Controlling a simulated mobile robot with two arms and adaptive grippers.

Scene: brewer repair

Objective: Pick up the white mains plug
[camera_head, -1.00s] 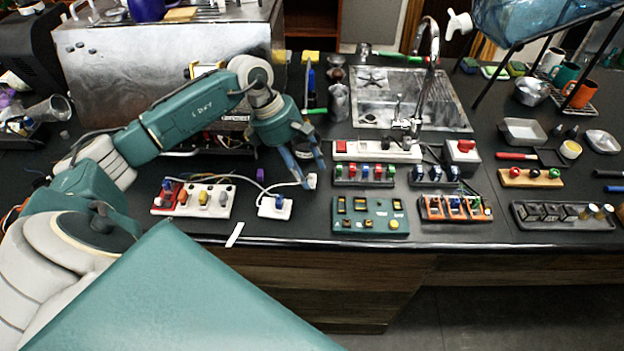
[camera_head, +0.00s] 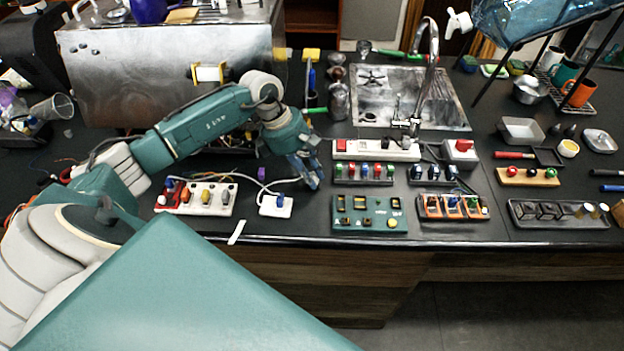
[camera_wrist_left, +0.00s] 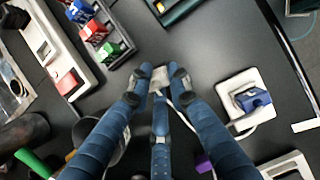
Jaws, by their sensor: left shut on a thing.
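The white mains plug (camera_wrist_left: 158,77) is held between the blue fingertips of my left gripper (camera_wrist_left: 159,84) in the left wrist view. A pale cable runs from the plug back past the fingers. In the head view my left gripper (camera_head: 312,182) points down just over the black worktop, its fingers close together, and they largely hide the plug. I cannot tell whether the plug still touches the worktop. My right gripper is in neither view.
A white socket block with a blue plug (camera_head: 275,205) lies left of the gripper. A red-and-white power strip (camera_head: 197,198) lies further left. A green panel (camera_head: 368,213) and a rack of coloured switches (camera_head: 363,174) are close on the right.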

